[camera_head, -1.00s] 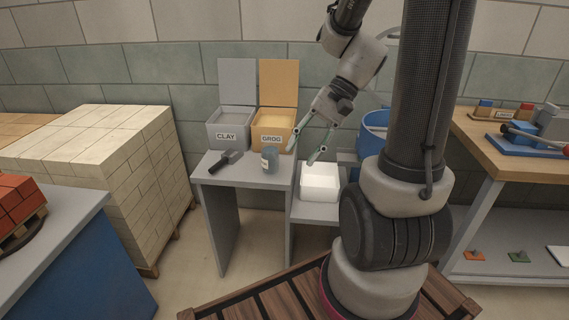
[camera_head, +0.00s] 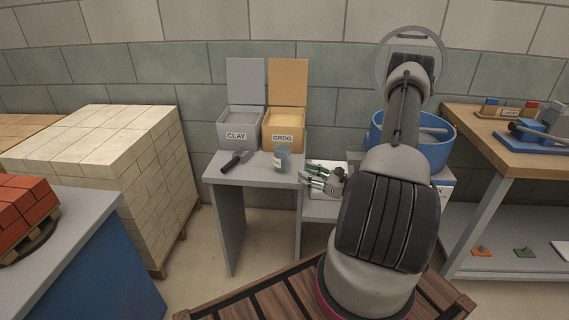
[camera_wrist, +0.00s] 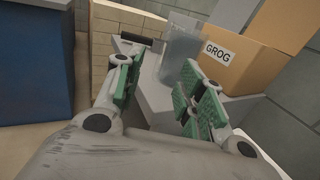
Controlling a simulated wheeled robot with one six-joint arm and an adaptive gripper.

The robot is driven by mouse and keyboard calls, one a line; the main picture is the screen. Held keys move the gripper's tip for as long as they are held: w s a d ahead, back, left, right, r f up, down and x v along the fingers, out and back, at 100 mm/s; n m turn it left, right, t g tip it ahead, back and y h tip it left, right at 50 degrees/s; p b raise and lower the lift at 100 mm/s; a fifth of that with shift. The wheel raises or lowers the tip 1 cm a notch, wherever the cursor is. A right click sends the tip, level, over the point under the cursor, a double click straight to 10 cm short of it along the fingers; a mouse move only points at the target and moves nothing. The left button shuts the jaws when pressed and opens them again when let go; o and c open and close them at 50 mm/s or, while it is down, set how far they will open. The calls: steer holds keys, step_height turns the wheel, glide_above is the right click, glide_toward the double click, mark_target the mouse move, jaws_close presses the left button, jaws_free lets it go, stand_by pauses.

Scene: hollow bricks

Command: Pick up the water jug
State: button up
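The water jug (camera_head: 282,159) is a small translucent blue-grey vessel with a pale label. It stands upright at the right front of the grey table (camera_head: 262,179). My gripper (camera_head: 306,174) is just right of the jug, at about table height, with its green-padded fingers pointing left towards it. In the wrist view the fingers (camera_wrist: 158,66) are spread apart and empty. The jug (camera_wrist: 181,58) shows beyond the fingertips, with its lower right side partly hidden by the right finger.
A dark scoop (camera_head: 235,163) lies left of the jug. The clay bin (camera_head: 238,127) and grog bin (camera_head: 284,128) stand behind with lids raised. A blue tub (camera_head: 437,148) is at right. A white block (camera_head: 325,166) lies beneath my gripper.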

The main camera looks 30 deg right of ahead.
mark_target(285, 161)
steer(key=x, duration=0.6)
steer(key=shift+w+d, duration=0.1)
steer(key=shift+w, duration=0.25)
jaws_close()
